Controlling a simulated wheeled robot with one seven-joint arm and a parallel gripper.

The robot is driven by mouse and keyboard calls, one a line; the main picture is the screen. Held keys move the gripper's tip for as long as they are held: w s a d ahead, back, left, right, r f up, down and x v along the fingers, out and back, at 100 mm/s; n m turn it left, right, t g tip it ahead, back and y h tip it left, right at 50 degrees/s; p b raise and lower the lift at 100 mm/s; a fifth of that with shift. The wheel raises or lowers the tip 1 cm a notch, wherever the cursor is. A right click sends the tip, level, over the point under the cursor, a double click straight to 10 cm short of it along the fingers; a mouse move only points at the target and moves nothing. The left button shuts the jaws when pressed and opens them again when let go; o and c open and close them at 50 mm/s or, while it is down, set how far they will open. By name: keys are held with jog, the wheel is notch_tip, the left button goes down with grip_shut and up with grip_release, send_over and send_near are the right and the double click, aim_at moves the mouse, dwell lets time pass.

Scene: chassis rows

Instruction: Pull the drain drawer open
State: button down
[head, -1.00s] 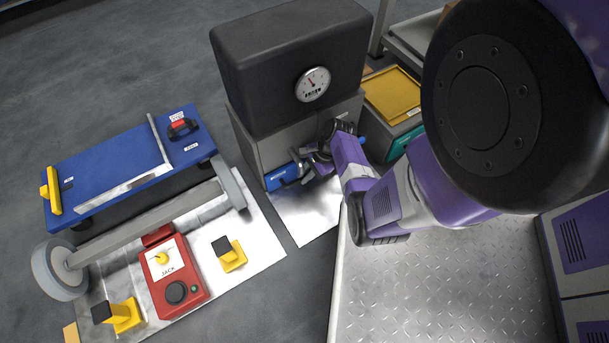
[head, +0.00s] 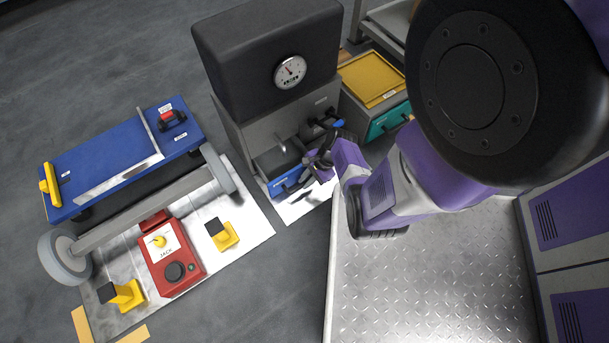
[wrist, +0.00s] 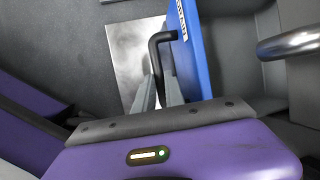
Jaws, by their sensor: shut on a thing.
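The drain drawer (head: 286,181) has a blue front and sits low in the grey cabinet under a black tank. It stands partly out, and its dark inside shows behind the front. In the wrist view its blue front (wrist: 192,48) is seen nearly edge-on, with a white label. A black bar handle (wrist: 158,46) sticks out from that front. My gripper (wrist: 160,92) is shut on the handle, with its two grey fingers around the bar. In the head view my gripper (head: 308,173) is at the drawer's front and partly hides the handle.
A pressure gauge (head: 290,72) is on the black tank. A metal spout (head: 282,141) hangs above the drawer. A yellow-topped teal unit (head: 370,80) stands to the right. Grey floor is open at far left.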

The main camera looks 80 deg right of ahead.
jog(key=shift+s+a+f, duration=0.2)
jog(key=shift+s+a, duration=0.05)
jog(key=c, duration=1.4)
grip_release()
jog(key=shift+r, duration=0.1)
jog(key=shift+d+r, duration=0.1)
jog(key=shift+r, duration=0.05)
jog(key=a+p+v, duration=0.1)
jog(key=p+v, duration=0.3)
jog(key=v, duration=0.3)
jog(key=shift+d+r+p, duration=0.2)
jog(key=shift+d+p, duration=0.15)
jog(key=shift+d, duration=0.2)
jog(key=shift+s, duration=0.1)
